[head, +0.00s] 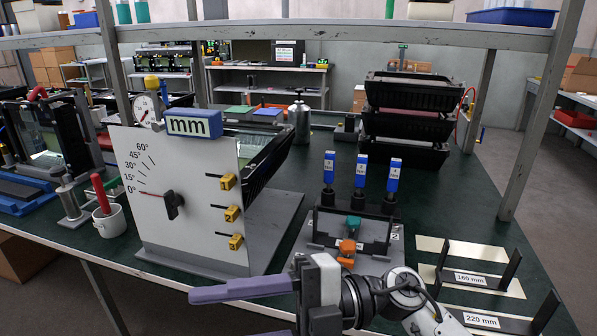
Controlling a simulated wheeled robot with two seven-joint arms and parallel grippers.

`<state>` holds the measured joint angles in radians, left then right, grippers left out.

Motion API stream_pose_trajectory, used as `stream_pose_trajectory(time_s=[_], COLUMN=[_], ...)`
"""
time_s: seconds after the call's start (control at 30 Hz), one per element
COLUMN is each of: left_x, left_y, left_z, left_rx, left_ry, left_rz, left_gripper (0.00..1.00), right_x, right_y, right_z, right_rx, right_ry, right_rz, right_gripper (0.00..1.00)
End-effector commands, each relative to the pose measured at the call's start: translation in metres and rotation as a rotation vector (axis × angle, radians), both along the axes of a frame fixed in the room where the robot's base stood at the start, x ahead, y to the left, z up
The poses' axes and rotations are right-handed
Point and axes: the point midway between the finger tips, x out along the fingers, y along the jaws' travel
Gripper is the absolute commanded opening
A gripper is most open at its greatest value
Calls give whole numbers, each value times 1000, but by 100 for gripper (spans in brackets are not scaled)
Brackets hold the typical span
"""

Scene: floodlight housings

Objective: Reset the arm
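My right gripper (228,314) comes in from the right at the bottom middle. Its long purple fingers point left; one shows fully, and only a sliver of the other shows at the bottom edge, with a gap between them. It looks open, with nothing seen between the fingers. It is in front of the white angle panel (165,225), near the table's front edge. The dark pointer (172,200) on the panel has its red tip at 0°. My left gripper is not in view.
A fixture (350,228) with blue-handled tools (361,170) stands behind my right gripper. Length gauges (470,278) lie at right; stacked black housings (405,125) stand behind. A white cup (109,220) is at left. A shelf beam (300,33) crosses above. Green tabletop (450,200) is clear at right.

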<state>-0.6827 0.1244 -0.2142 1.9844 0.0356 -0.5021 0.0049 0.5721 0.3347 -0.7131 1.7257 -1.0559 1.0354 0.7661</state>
Motion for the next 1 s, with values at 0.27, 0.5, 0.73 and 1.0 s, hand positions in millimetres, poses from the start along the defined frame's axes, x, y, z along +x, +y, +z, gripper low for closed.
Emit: stream_pose_trajectory(time_s=[0.27, 0.5, 0.73, 1.0], left_x=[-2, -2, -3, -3], left_y=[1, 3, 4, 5], left_z=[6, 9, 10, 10], left_rx=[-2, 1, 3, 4], left_ry=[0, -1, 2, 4], left_rz=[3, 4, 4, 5], left_gripper=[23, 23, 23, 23], right_x=[85, 97, 17, -69], right_y=[-68, -167, -225, -247], right_z=[-16, -166, -299, -367], right_rx=[473, 444, 214, -5], right_ry=[524, 1004, 1384, 1634], right_rz=[-629, -1187, -1513, -1645], right_gripper=[47, 47, 47, 47])
